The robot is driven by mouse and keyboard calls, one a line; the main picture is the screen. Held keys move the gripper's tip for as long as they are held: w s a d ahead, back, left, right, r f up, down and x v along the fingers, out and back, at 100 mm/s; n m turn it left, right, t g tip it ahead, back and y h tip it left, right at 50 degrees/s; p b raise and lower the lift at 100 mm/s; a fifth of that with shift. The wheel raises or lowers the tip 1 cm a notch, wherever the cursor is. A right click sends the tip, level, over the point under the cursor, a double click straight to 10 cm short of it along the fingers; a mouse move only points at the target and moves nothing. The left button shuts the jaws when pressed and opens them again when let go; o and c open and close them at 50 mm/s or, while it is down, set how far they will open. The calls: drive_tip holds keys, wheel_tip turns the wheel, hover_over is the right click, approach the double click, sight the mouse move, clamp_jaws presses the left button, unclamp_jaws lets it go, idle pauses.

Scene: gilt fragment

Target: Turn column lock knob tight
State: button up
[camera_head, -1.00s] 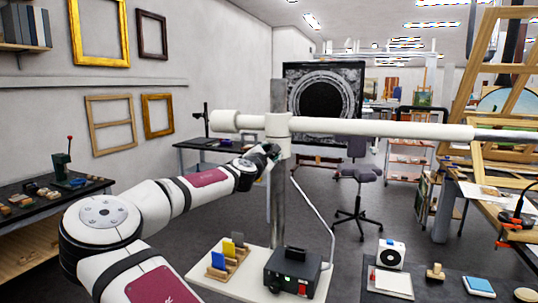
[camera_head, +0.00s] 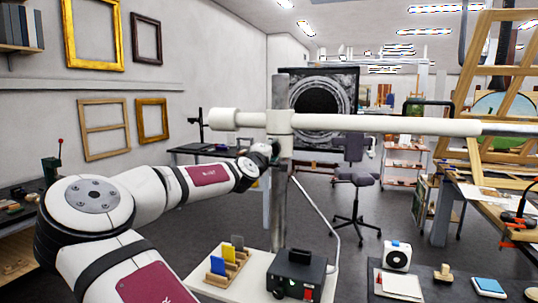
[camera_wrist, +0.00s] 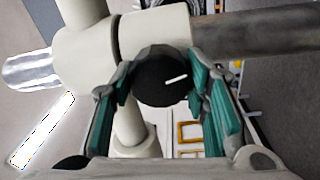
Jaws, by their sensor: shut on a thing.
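The column lock knob (camera_wrist: 160,84) is a round black knob with a white mark line, facing the wrist camera on the pale collar (camera_wrist: 155,36) of the stand. The metal column (camera_head: 280,210) rises upright from a pale base, and the collar sits near its top in the head view (camera_head: 279,122). My gripper (camera_wrist: 161,92) has its teal-padded fingers on both sides of the knob, shut on it. The knob's white line slants, its right end slightly higher. In the head view, the gripper (camera_head: 273,153) is small beside the collar and hides the knob.
A long pale horizontal arm (camera_head: 380,124) extends right from the collar. A black box (camera_head: 296,272) with a cable and a rack of coloured cards (camera_head: 227,260) stand on the base (camera_head: 205,283). A bench (camera_head: 437,285) with small items is at right.

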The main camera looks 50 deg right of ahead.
drive_tip(key=shift+f+m, duration=0.1)
drive_tip(key=shift+m, duration=0.6)
drive_tip(key=shift+b, duration=0.3)
drive_tip(key=o, duration=1.2)
drive_tip(key=v, duration=1.2)
drive_tip(key=shift+f, duration=0.1)
